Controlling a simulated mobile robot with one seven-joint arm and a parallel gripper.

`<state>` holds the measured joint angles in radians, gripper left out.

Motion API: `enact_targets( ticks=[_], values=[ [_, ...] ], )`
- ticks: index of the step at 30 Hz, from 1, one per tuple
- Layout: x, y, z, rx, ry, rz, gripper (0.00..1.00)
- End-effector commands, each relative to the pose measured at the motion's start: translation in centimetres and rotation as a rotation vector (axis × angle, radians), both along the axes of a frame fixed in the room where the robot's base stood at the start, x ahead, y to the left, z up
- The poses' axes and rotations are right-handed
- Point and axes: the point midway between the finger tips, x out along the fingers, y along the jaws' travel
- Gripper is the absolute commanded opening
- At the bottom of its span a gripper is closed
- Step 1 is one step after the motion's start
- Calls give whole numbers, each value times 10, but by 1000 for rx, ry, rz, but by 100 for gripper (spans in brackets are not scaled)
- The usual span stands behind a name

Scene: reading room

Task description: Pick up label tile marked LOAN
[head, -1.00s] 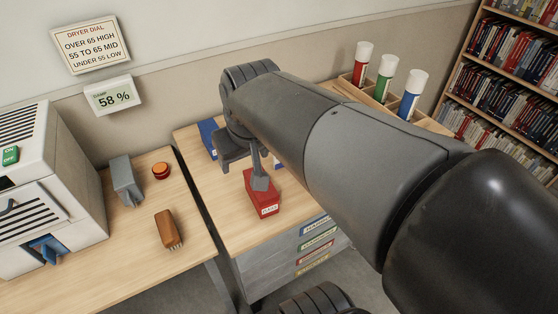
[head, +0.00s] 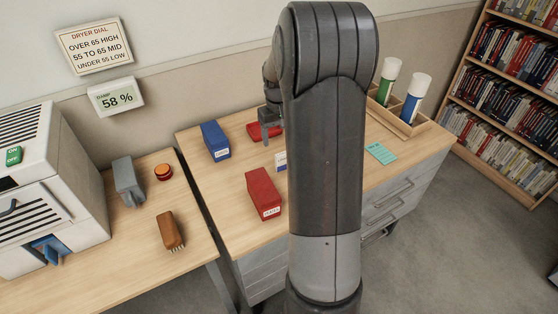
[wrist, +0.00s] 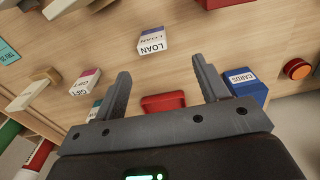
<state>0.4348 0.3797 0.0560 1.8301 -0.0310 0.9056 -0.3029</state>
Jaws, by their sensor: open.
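The LOAN label tile (wrist: 152,40) is a white block with a dark blue band. It lies flat on the wooden desk, beyond my fingertips and roughly between their lines in the wrist view. In the head view a small white and blue tile (head: 280,161) shows beside my arm, partly hidden; its text is unreadable there. My gripper (wrist: 161,75) is open, with nothing between its fingers. In the head view it (head: 270,117) is near the back of the desk, partly behind my arm. A GIFT tile (wrist: 85,82) with a pink band lies left of the LOAN tile.
A blue CARDS box (wrist: 246,86) stands right of my fingers. A red low object (wrist: 163,103) shows between them. A red box (head: 263,192) stands at the desk's front. A wooden rack (head: 401,120) holds capped tubes at the right. A teal card (head: 381,153) lies nearby.

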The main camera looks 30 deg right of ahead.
Motion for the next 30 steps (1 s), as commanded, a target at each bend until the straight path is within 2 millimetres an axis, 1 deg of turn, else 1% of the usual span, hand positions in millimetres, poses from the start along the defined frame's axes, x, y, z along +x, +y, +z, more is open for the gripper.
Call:
enact_targets(
  ticks=[1, 6, 8, 15, 22, 27, 30],
  values=[
    [3, -7, -9, 6, 11, -4, 67],
    [7, -17, -25, 14, 24, -4, 67],
    [7, -17, -32, 15, 27, -4, 67],
    [7, -17, -69, 15, 26, -6, 67],
    [5, -16, -87, 15, 26, -6, 67],
    [-1, -13, -113, 15, 27, -5, 67],
    [0, -13, -125, 14, 26, -4, 67]
  ],
)
